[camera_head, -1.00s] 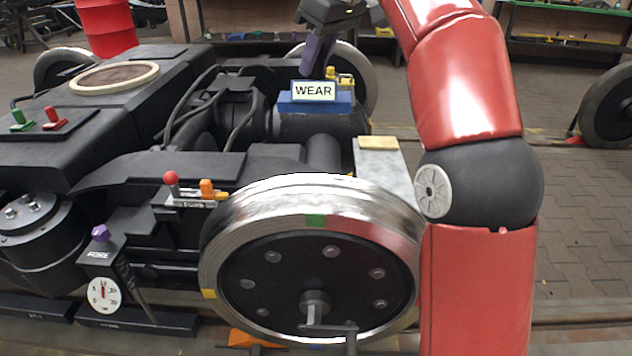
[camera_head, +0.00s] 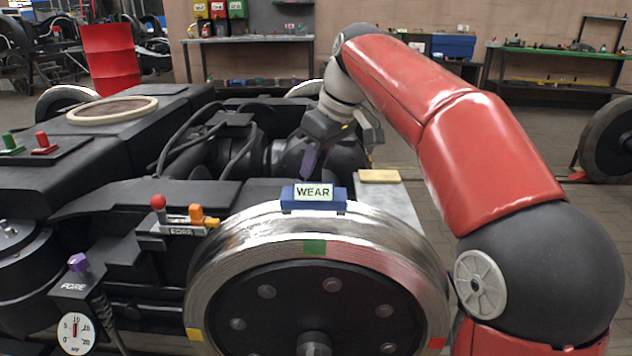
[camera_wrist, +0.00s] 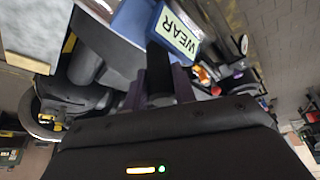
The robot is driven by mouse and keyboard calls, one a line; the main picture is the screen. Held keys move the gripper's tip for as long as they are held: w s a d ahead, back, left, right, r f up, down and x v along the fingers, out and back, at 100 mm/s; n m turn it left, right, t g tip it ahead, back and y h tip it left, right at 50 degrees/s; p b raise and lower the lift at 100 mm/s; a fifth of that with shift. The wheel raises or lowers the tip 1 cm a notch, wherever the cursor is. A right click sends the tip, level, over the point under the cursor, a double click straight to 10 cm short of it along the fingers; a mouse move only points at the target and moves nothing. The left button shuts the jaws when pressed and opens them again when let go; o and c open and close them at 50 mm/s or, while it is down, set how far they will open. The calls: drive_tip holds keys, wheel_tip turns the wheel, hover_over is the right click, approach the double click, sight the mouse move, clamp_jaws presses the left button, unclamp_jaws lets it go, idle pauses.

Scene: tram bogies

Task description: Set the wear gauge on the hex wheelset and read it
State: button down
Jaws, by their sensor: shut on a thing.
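The wear gauge (camera_head: 314,204) is a blue block with a white WEAR label. In the head view it is at the top of the near wheel's (camera_head: 250,228) steel rim, above a green mark. I cannot tell whether it rests fully on the rim. My gripper (camera_head: 311,170) reaches down behind it, its purple fingers partly hidden. In the wrist view the gauge (camera_wrist: 133,22) shows beyond the fingertips (camera_wrist: 168,78), shut around its dark stem. The wheel face is dark with several bolts and yellow and red edge marks. No reading is legible.
A dial (camera_head: 76,334) is at lower left. A grey plate with a tan block (camera_head: 380,176) lies behind the wheel. A red drum (camera_head: 111,58) and benches stand at the back.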

sight(321, 165)
drive_tip(key=shift+f+b, duration=0.3)
drive_tip(key=shift+f, duration=1.15)
drive_tip(key=shift+f, duration=0.15)
drive_tip(key=c, duration=1.1)
unclamp_jaws()
drive_tip(key=shift+c, duration=0.2)
drive_tip(key=shift+r, duration=0.2)
drive_tip(key=p+v, duration=0.3)
drive_tip(key=v, duration=0.9)
drive_tip(key=shift+p, duration=0.3)
